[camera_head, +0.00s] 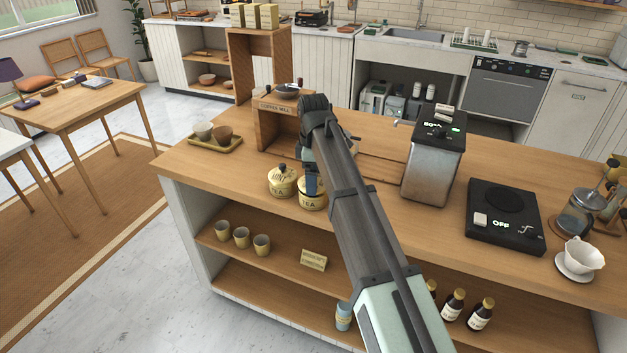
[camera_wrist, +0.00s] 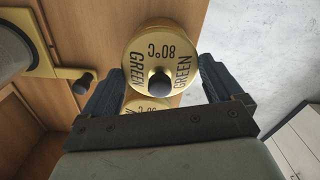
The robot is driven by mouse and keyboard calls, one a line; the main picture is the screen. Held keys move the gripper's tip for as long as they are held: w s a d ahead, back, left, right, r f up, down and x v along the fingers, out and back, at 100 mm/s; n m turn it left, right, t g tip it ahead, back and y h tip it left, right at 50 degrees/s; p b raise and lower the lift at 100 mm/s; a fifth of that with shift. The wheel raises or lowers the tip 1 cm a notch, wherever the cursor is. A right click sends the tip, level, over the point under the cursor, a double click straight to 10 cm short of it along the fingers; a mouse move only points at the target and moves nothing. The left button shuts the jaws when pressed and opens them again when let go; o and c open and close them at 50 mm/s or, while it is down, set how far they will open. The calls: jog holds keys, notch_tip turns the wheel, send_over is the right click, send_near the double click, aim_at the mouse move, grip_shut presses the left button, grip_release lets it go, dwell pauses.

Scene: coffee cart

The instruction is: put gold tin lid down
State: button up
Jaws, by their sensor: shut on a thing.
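My gripper (camera_head: 311,186) is shut on a gold tin lid. In the wrist view the gripper (camera_wrist: 161,68) has its fingers at opposite sides of this round lid (camera_wrist: 160,45), which has a dark knob and is marked GREEN and 80°C. In the head view the gripper is right above a gold TEA tin (camera_head: 312,204) on the counter. I cannot tell whether the lid touches that tin. A second gold TEA tin (camera_head: 281,187), with a dark-knobbed lid, stands just left of it. Part of another gold top (camera_wrist: 147,104) shows beyond the palm.
A wooden coffee mill stand (camera_head: 270,128) and a tray with cups (camera_head: 215,146) are behind and left. A metal grinder (camera_head: 432,165), a black scale (camera_head: 503,215) and a glass press (camera_head: 577,213) stand to the right. The counter's front edge is close to the tins.

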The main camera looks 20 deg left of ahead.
jog(key=r, duration=0.8)
jog(key=shift+w+d+r, duration=0.2)
jog(key=shift+w+d, duration=0.1)
jog(key=d+f, duration=0.5)
jog(key=d, duration=0.8)
jog(key=shift+w+d+f, duration=0.1)
jog(key=shift+w+f, duration=0.05)
jog(key=shift+f, duration=2.2)
jog(key=shift+w+f, duration=0.15)
jog(key=shift+f, duration=2.2)
jog(key=shift+f, duration=0.15)
jog(key=o, duration=0.7)
notch_tip(320, 180, up, 12)
jog(key=shift+r, duration=0.15)
